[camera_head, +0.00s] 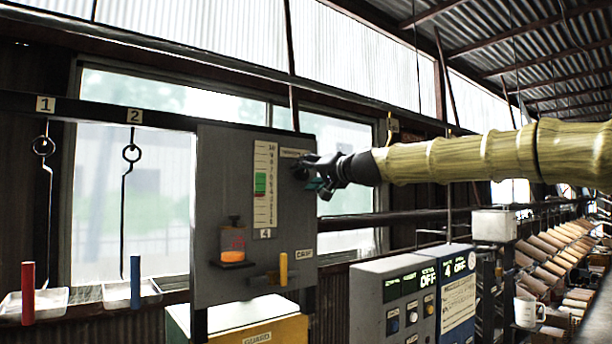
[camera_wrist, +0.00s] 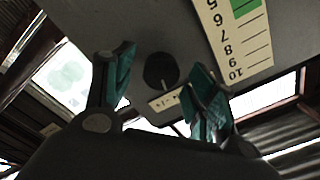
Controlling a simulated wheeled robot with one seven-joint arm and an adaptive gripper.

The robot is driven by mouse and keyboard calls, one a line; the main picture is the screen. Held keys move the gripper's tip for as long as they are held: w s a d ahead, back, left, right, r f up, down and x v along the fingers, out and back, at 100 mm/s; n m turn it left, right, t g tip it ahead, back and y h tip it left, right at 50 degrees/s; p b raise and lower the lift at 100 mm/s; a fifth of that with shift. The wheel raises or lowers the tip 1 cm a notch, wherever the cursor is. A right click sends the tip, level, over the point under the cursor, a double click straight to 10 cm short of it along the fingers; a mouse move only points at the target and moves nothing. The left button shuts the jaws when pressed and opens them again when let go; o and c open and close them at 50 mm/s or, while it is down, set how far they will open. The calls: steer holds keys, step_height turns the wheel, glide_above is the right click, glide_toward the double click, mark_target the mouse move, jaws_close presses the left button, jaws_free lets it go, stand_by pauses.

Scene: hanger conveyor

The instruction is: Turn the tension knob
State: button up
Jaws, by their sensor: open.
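The tension knob (camera_wrist: 161,70) is a dark round knob with a light pointer line on the grey panel (camera_head: 221,160). It shows in the wrist view between my fingers, a little beyond the fingertips. In the head view my gripper hides it. My gripper (camera_head: 306,172) is at the panel's upper right corner. In the wrist view my gripper (camera_wrist: 166,85) is open, with teal finger pads on both sides of the knob; contact cannot be told. A small label (camera_wrist: 164,101) sits by the knob. The scale (camera_head: 260,185) has a green band around its middle.
The panel also carries an orange-filled jar (camera_head: 233,242) and a yellow handle (camera_head: 283,268). Hooks (camera_head: 130,154) hang from a rail at left above white trays (camera_head: 133,292). Control boxes (camera_head: 401,300) stand below my arm. A shelf of wooden pieces (camera_head: 560,255) is at right.

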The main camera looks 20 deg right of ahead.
steer(key=v, duration=0.6)
steer(key=shift+s+d, duration=0.15)
steer(key=shift+s, duration=0.15)
